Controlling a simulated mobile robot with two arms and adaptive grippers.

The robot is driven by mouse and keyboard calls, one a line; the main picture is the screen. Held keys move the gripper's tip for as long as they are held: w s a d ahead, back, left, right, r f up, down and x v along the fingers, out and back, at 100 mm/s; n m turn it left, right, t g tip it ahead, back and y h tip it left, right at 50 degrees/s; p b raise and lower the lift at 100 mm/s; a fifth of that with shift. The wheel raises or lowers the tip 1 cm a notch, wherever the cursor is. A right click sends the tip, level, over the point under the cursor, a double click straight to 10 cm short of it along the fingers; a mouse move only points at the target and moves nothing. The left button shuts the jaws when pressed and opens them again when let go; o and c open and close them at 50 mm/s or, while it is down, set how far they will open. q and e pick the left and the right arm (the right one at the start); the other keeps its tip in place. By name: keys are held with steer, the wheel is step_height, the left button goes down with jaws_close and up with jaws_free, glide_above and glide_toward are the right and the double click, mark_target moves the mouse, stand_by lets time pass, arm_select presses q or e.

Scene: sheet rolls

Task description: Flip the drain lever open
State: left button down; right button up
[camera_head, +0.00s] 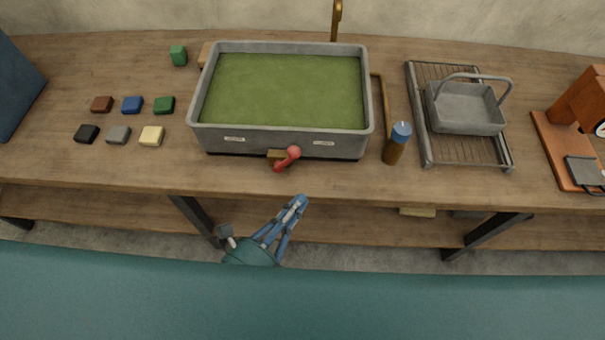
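The drain lever (291,155) is a red handle with rounded ends. It sits at a brass-coloured fitting (276,154) low on the front wall of a grey vat (215,139), tilted up to the right. The vat holds a green surface. My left gripper (298,204), with blue links, is in front of the table edge, below the lever in the picture and apart from it. I see nothing held in it, but whether its fingers are open or shut is unclear. My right gripper is not in view.
An amber bottle with a blue cap (396,143) stands right of the vat. A wire rack (460,151) holds a grey basket (466,108). Several small coloured blocks (133,105) lie to the left. An orange-brown device (575,140) is at far right. The table front by the lever is clear.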

mark_target(287, 160)
arm_select(q)
steer(key=w+d+p, duration=0.1)
steer(key=w+p, duration=0.3)
steer(key=w, duration=0.5)
steer(key=shift+w+f, duration=0.1)
stand_by(0.4)
steer(key=shift+a+r+n+b, duration=0.2)
steer(key=shift+a+n+b, duration=0.05)
steer(key=shift+n+b, duration=0.05)
